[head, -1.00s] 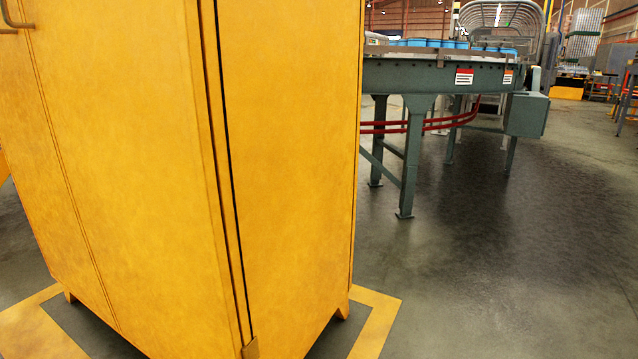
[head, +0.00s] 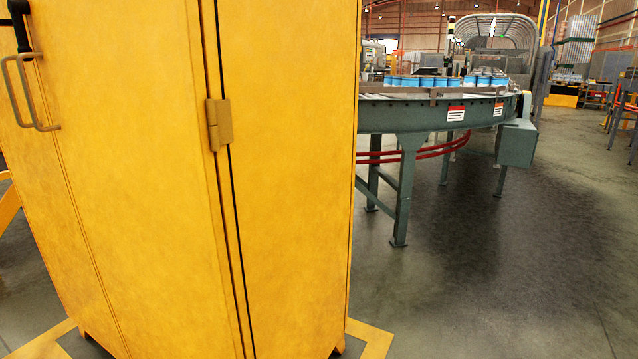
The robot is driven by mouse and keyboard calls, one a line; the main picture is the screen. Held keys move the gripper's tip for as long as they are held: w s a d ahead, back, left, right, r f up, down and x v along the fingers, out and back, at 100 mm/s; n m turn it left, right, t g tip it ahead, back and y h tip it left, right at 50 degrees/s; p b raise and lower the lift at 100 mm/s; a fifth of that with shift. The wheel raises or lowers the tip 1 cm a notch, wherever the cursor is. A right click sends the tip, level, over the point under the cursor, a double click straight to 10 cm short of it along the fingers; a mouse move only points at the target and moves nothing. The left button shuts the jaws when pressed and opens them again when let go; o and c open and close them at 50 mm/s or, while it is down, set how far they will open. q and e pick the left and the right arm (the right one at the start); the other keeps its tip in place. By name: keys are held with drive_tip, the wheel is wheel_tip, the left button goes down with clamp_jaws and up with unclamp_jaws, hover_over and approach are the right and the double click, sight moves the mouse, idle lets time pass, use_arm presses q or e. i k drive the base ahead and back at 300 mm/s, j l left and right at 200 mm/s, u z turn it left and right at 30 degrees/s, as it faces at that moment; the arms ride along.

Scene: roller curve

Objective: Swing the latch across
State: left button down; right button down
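A tall yellow cabinet (head: 130,190) fills the left half of the head view. Two bent metal pull handles (head: 30,92) sit side by side at its upper left. A yellow-brown hinge (head: 219,123) is on the cabinet's near vertical corner. Neither of my grippers is in view.
A green curved roller conveyor (head: 425,118) with several blue cans (head: 425,82) stands behind the cabinet to the right. Yellow floor tape (head: 372,337) runs around the cabinet's base. The grey floor at the right is clear.

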sight(17, 8)
drive_tip(key=u, duration=1.35)
